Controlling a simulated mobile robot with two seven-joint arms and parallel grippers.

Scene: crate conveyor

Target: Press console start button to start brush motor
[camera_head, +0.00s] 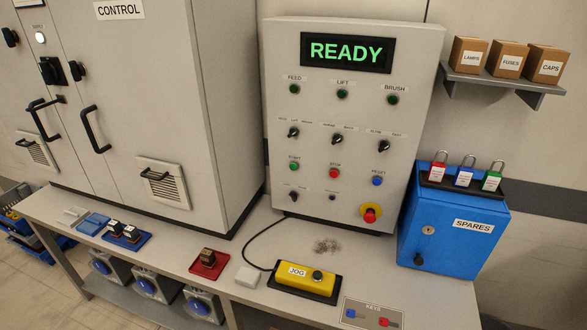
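The grey console (312,110) stands upright on the bench, with a display (347,52) reading READY in green. Three dark green lamps sit below it, labelled FEED (294,88), LIFT (342,94) and BRUSH (393,99). Under a row of three black selector knobs is the green START button (294,166). To its right are the red STOP button (334,173) and the blue RESET button (377,180). A red emergency stop (370,214) on a yellow base sits at the lower right. Neither of my grippers shows in this view.
A yellow JOG pendant (305,279) with a black cable lies on the bench (240,300) before the console. A blue SPARES box (450,235) with several padlocks stands right. A CONTROL cabinet (150,80) stands left. A shelf (505,82) holds three small boxes.

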